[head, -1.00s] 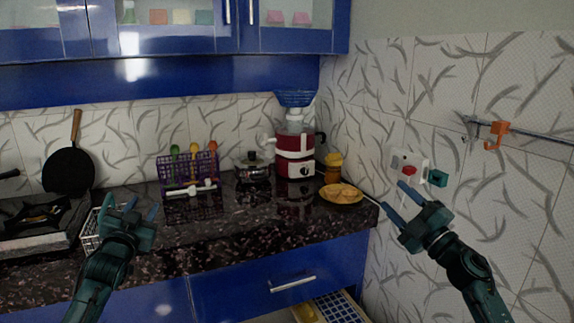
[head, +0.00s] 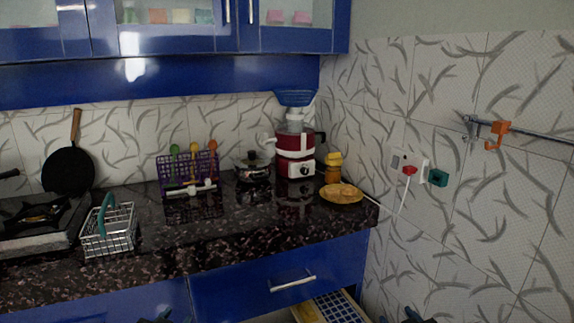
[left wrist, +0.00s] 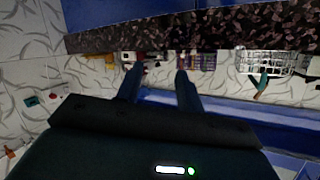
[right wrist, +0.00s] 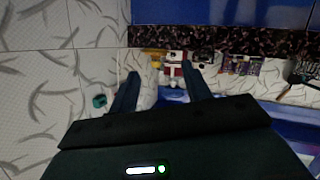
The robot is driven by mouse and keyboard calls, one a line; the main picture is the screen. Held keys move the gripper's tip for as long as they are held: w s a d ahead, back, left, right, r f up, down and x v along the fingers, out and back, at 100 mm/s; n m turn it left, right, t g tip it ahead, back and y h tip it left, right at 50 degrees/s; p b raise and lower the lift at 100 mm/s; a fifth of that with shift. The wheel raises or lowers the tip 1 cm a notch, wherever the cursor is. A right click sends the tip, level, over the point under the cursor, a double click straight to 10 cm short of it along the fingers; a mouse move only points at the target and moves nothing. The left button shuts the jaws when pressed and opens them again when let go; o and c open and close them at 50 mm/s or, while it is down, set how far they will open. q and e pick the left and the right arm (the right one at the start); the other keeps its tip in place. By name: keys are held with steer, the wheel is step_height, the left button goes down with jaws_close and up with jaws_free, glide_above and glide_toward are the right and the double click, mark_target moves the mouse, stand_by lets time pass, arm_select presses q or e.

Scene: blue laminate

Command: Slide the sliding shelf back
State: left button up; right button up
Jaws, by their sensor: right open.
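The sliding shelf (head: 352,297) is pulled out below the blue drawer front, at the bottom of the head view. It has a pale rim and a blue grid inside, with a yellowish thing at its left side; its lower part is cut off by the picture edge. My left gripper (left wrist: 159,71) is open and empty in the left wrist view; only its dark tips show at the bottom of the head view, left of the shelf. My right gripper (right wrist: 162,70) is open and empty; its tips show at the bottom of the head view, right of the shelf.
The blue drawer (head: 240,288) with a metal handle is shut above the shelf. The dark counter (head: 225,235) holds a wire basket (head: 108,232), a purple rack, a pot, a red juicer (head: 293,160) and a yellow plate. A tiled wall (head: 480,230) bounds the right side.

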arm_select(q)
steer(key=s+d+f+g, duration=0.1)
steer(key=s+d+f, duration=0.2)
steer(key=s, duration=0.5)
steer(key=s+d+f+g+h, duration=0.1)
steer(key=s+d+f, duration=0.2)
steer(key=s, duration=0.6)
steer(key=s+d+f+g+h, duration=0.1)
steer(key=s+d+f, duration=0.2)
steer(key=s, duration=0.6)
steer(key=shift+s+d+n+g, duration=0.2)
steer(key=shift+d+n+g, duration=0.2)
steer(key=shift+d, duration=0.65)
arm_select(e)
steer(key=s+a+f+g, duration=0.1)
steer(key=s+a+f, duration=0.2)
steer(key=s, duration=0.5)
steer(key=s+a+f+g+y, duration=0.1)
steer(key=s+a+f, duration=0.2)
steer(key=s, duration=0.6)
steer(key=s+a+f+g+y, duration=0.1)
steer(key=s+a+f, duration=0.2)
steer(key=s, duration=0.6)
steer(key=shift+s+a+m+g, duration=0.2)
steer(key=shift+a+m+g, duration=0.2)
steer(key=shift+a, duration=0.65)
arm_select(q)
steer(key=shift+s+d, duration=0.1)
arm_select(e)
steer(key=shift+s+d, duration=0.1)
